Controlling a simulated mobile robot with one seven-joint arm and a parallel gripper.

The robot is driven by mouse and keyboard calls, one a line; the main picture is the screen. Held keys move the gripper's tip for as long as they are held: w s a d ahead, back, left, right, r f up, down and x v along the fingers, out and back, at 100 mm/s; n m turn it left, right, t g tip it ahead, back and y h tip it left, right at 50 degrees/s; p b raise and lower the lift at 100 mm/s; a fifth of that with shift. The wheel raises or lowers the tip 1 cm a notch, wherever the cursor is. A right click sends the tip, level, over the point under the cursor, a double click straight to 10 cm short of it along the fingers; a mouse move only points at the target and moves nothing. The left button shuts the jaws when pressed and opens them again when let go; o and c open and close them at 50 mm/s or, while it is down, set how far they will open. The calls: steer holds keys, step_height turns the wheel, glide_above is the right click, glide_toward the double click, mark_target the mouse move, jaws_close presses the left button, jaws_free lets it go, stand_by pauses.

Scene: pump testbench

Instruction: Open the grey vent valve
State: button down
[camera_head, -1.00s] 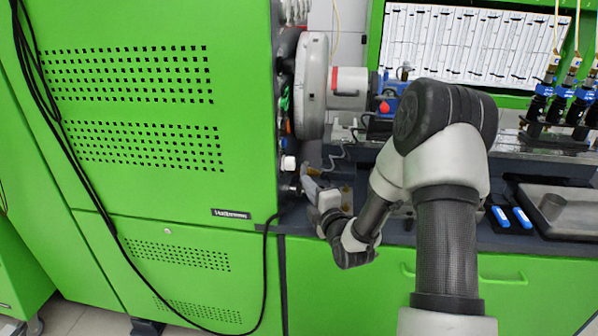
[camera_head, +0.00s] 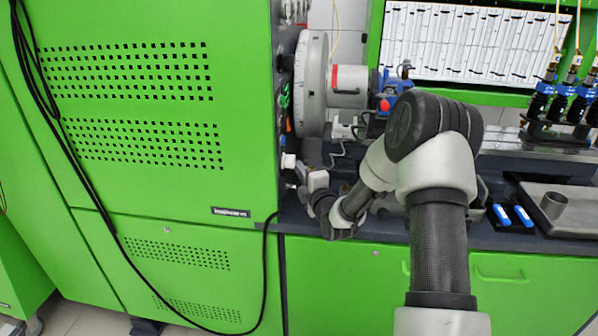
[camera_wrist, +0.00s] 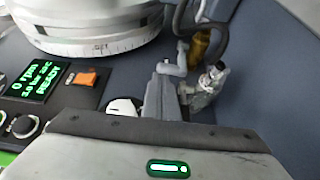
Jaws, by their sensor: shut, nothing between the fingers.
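The grey vent valve seems to be the small fitting with a light grey lever-like part (camera_wrist: 176,64) in the wrist view, near a brass piece and a silvery fitting. I cannot clearly tell its lever from its body. My gripper (camera_wrist: 165,92) is shut and empty, its fingers pointing at this fitting from below in the picture. The fingertips overlap its lower left side; whether they touch it is unclear. In the head view my gripper (camera_head: 303,172) is low beside the green cabinet's right edge, and the valve is too small to make out there.
A white knob (camera_wrist: 122,107), an orange switch (camera_wrist: 87,77) and a lit green display (camera_wrist: 36,80) lie left of my fingers. A large pale disc (camera_wrist: 95,28) is above them. A dark hose (camera_wrist: 214,35) curves behind the fitting. The green cabinet (camera_head: 140,150) blocks the left.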

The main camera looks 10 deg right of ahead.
steer(key=shift+s+d+f+b, duration=0.15)
steer(key=shift+d+f+b, duration=0.25)
steer(key=shift+b, duration=0.4)
steer(key=b, duration=0.1)
steer(key=d+b, duration=0.1)
steer(key=shift+s+d+r+b, duration=0.1)
steer(key=shift+s+d+b, duration=0.1)
steer(key=shift+d+b, duration=0.15)
steer(key=shift+d+r+b, duration=0.25)
steer(key=shift+d+b, duration=0.2)
steer(key=shift+d, duration=0.05)
